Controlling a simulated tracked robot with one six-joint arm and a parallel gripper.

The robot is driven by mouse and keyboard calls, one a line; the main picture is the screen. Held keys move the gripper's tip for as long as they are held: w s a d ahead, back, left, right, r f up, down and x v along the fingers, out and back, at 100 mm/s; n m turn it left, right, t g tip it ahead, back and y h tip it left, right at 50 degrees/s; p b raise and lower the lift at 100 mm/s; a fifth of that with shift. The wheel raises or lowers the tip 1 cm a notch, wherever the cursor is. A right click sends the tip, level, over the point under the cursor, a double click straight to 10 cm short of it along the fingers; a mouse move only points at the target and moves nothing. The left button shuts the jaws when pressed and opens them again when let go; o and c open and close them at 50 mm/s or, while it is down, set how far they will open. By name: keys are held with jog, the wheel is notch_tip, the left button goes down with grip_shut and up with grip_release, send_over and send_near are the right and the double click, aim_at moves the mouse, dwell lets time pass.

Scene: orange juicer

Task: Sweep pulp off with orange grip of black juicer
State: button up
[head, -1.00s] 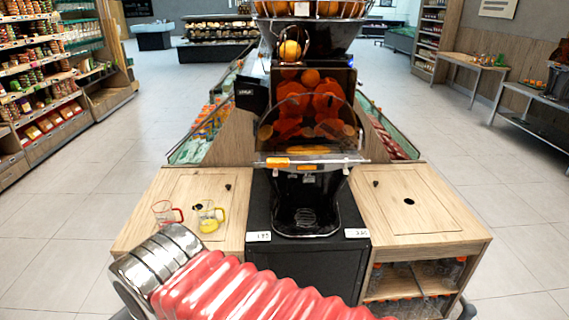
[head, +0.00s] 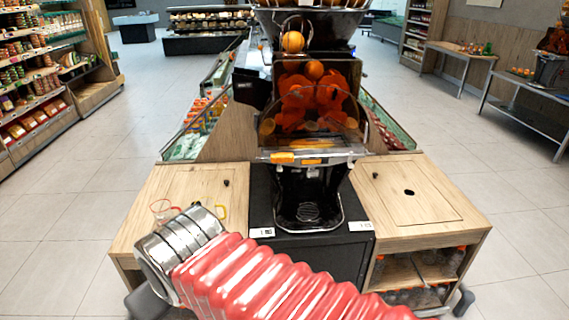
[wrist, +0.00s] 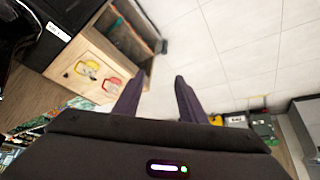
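The black juicer (head: 305,195) stands in the middle of the head view, with oranges and orange pulp behind its clear front cover (head: 310,125). An orange grip (head: 283,157) sits on the left part of the bar along the cover's lower edge. My gripper (wrist: 157,84) shows only in the wrist view. Its two dark fingers are apart with nothing between them. It points toward the floor and the wooden cabinet's side, away from the orange grip. In the head view my red arm crosses the bottom, and my gripper is out of that picture.
Wooden counters flank the juicer; the right one (head: 430,215) is bare, with bottles on shelves below. A red-handled pitcher (wrist: 109,84) and a yellow-handled pitcher (wrist: 88,70) stand on the left counter, partly hidden by my arm in the head view. Open floor (head: 100,170) lies left.

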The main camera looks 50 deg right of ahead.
jog(key=w+d+n+t+h, duration=0.1)
jog(key=w+d+h, duration=0.1)
jog(key=w+d, duration=0.35)
jog(key=w+d+t+h, duration=0.1)
jog(key=w+d+h, duration=0.1)
jog(key=d, duration=0.7)
jog(key=n+t+h, duration=0.3)
jog(key=n+t, duration=0.5)
jog(key=n, duration=0.4)
send_near(284, 160)
jog(key=v, duration=0.5)
jog(key=shift+w+a+f, duration=0.1)
jog(key=shift+a+f, duration=0.05)
jog(key=shift+f, duration=0.15)
jog(key=shift+w, duration=0.15)
jog(key=x, duration=1.3)
jog(key=shift+w+d+r, duration=0.15)
jog(key=shift+d+r, duration=0.05)
jog(key=shift+d, duration=0.1)
